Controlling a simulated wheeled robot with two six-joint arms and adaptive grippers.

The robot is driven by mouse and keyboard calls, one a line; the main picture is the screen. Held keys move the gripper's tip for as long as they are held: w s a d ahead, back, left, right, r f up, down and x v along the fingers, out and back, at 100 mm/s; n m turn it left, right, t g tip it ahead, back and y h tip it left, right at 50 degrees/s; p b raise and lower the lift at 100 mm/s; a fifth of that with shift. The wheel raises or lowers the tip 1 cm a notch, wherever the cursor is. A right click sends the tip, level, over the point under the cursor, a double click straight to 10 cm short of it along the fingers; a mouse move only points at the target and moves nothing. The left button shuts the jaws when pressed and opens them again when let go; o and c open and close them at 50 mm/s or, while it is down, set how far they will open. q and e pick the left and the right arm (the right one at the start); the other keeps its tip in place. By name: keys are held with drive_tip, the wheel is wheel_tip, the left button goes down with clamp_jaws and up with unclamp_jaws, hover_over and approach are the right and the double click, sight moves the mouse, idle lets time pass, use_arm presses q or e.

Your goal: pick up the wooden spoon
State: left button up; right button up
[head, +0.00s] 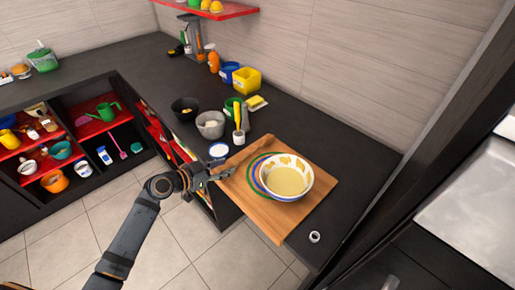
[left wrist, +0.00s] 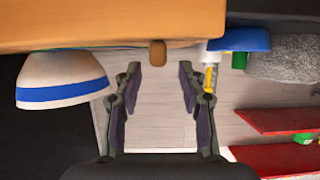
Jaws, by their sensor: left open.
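A short, rounded brown wooden piece (left wrist: 158,53) shows in the left wrist view, at the edge of the cutting board. It looks like the end of the wooden spoon, but the rest of it is hidden; I cannot make the spoon out clearly in the head view. My left gripper (head: 222,175) is at the left edge of the wooden cutting board (head: 270,222). In the left wrist view its two fingers (left wrist: 158,82) are apart with nothing between them, and the brown end lies just beyond the fingertips, roughly centred. My right gripper is not in view.
A patterned bowl (head: 286,182) stands on plates on the board, also at left in the wrist view (left wrist: 62,80). Red-lined compartments (head: 92,128) lie left. The counter right of the board is mostly clear.

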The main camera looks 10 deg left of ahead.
sight(233, 164)
use_arm(q)
drive_tip(key=p+x, duration=0.1)
drive_tip(key=x, duration=0.3)
drive_tip(key=shift+w+d+r+p, duration=0.1)
drive_tip(key=shift+r+p, duration=0.05)
drive_tip(key=shift+p, duration=0.15)
drive_tip(key=shift+w+d+f, duration=0.2)
drive_tip(key=shift+w+f, duration=0.05)
drive_tip(key=shift+s+a, duration=0.1)
drive_tip(key=shift+c, duration=0.6)
clamp_jaws()
